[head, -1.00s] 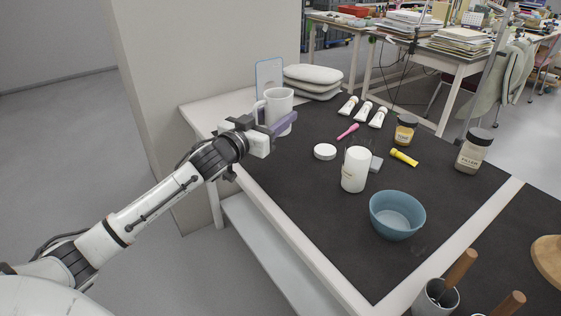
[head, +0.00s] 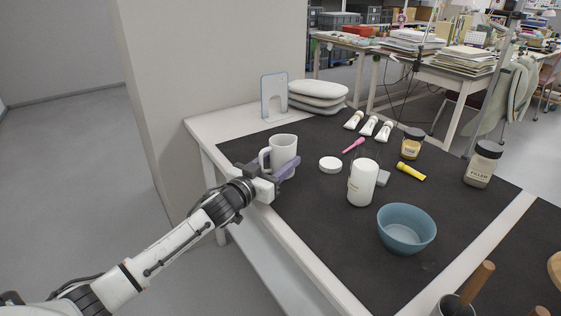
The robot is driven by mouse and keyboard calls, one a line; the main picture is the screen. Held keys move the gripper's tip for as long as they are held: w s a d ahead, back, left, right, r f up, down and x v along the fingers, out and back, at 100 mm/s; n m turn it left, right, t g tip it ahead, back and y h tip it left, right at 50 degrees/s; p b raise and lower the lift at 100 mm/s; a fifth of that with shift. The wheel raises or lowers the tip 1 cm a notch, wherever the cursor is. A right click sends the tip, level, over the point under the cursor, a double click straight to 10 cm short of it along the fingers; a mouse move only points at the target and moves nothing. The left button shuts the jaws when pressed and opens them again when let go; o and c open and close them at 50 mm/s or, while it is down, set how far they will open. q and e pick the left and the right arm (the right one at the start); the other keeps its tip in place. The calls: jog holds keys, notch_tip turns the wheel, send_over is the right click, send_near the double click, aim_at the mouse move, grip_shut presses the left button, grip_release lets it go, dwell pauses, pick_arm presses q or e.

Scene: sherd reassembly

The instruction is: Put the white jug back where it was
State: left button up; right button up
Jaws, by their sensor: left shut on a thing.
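The white jug (head: 284,149) is upright in the head view, over the left edge of the dark mat, with its handle to the left. My left gripper (head: 276,174) is at its lower near side, shut on it. The gripper's fingers hide part of the jug's base, so I cannot tell whether it touches the mat. My right gripper is not in view.
A white cylindrical container (head: 362,183), a round white lid (head: 330,165) and a blue bowl (head: 406,229) stand to the right on the dark mat (head: 310,226). A bookend (head: 274,97) and stacked white pads (head: 318,93) are behind.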

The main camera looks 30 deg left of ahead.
pick_arm(q)
jog(key=o, duration=1.2)
jog(key=shift+f, duration=0.1)
jog(key=shift+r, duration=0.2)
jog(key=s+p, duration=0.1)
jog(key=s, duration=1.1)
